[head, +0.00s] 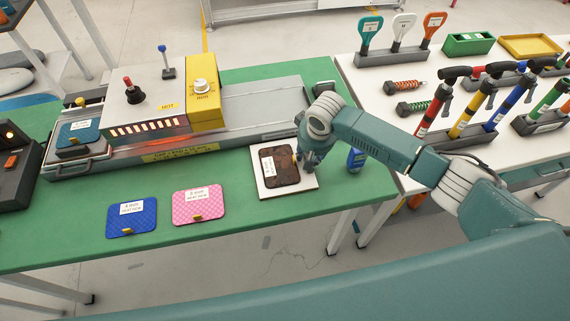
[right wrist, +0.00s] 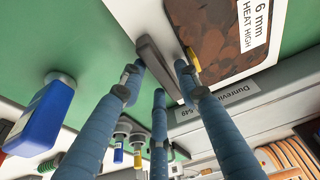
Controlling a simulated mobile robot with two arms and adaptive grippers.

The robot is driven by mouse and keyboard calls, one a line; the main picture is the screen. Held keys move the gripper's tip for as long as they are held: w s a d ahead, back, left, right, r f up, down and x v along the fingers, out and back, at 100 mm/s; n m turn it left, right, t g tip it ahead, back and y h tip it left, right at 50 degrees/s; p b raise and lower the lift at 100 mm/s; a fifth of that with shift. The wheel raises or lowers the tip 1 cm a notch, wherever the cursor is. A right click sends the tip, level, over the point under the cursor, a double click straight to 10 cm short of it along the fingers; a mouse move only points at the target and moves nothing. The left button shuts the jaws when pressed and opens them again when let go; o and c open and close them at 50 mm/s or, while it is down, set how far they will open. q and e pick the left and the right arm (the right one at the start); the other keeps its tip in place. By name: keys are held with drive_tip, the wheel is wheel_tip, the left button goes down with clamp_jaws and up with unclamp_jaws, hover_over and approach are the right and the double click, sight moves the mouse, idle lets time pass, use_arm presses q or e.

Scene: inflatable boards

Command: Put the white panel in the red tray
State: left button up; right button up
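A white square panel (head: 268,193) lies flat at the right end of the green table, with a dark brown mottled plate on it. The plate's label reads "6 mm HEAT HIGH" in the right wrist view, where the white panel (right wrist: 158,17) also shows. My right gripper (head: 309,166) is low over the panel's right side. In the right wrist view its fingers (right wrist: 160,72) stand spread around a grey bar-like handle (right wrist: 157,62) on the panel, with a small gap at one side. No red tray is visible. My left gripper is not in view.
Blue (head: 132,216) and pink (head: 199,205) mats lie left of the panel. A long machine (head: 180,120) stands behind them. A blue bottle (head: 356,160) is right of my gripper. The white table (head: 365,90) holds green (head: 468,44) and yellow (head: 530,47) trays, pumps and paddles.

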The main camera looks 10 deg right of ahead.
clamp_jaws()
drive_tip(key=shift+r, duration=0.1)
